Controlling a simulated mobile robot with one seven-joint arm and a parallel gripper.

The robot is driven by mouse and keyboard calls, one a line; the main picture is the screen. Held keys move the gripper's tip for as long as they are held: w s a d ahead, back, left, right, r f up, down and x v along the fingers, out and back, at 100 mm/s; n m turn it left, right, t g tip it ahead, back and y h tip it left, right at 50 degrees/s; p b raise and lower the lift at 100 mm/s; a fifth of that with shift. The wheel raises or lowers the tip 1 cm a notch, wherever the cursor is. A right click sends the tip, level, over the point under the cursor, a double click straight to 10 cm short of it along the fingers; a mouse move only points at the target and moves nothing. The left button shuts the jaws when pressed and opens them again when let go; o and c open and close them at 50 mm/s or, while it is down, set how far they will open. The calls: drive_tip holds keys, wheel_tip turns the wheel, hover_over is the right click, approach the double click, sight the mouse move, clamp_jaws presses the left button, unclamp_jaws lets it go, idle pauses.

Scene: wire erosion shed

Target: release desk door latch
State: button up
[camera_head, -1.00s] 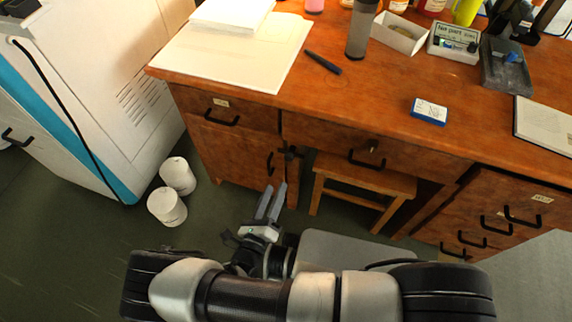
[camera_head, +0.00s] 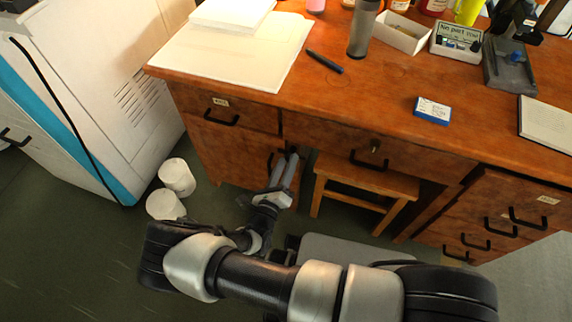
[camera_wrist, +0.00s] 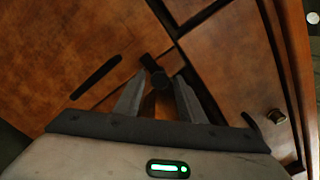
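The desk door (camera_head: 222,152) is the brown wooden panel under the left drawer and looks closed. Its black handle (camera_head: 270,160) is upright near the right edge. The dark latch knob (camera_wrist: 157,72) shows in the wrist view at the door's edge, just beyond my fingertips; in the head view my fingers mostly cover it. My gripper (camera_head: 285,166) is at the door's right edge. In the wrist view my gripper (camera_wrist: 158,88) has its two fingers apart, one on each side of the latch's line. I cannot tell whether they touch it.
A wooden stool (camera_head: 365,178) stands under the desk, right of my gripper. Two white tubs (camera_head: 176,177) stand on the floor to the left, beside a white cabinet (camera_head: 110,75). The desktop (camera_head: 385,90) above holds papers, bottles and boxes.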

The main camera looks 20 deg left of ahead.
drive_tip(key=c, duration=0.8)
drive_tip(key=shift+m, duration=0.4)
drive_tip(key=m+p, duration=0.1)
drive_tip(key=m, duration=0.2)
drive_tip(key=shift+m+p, duration=0.35)
drive_tip(key=shift+m, duration=0.05)
drive_tip(key=shift+s+d+f+m+p, duration=0.1)
drive_tip(key=shift+m+p, duration=0.85)
drive_tip(key=shift+m, duration=2.3)
drive_tip(key=shift+d+m+p, duration=0.1)
drive_tip(key=shift+m+p, duration=0.85)
drive_tip(key=shift+m, duration=2.3)
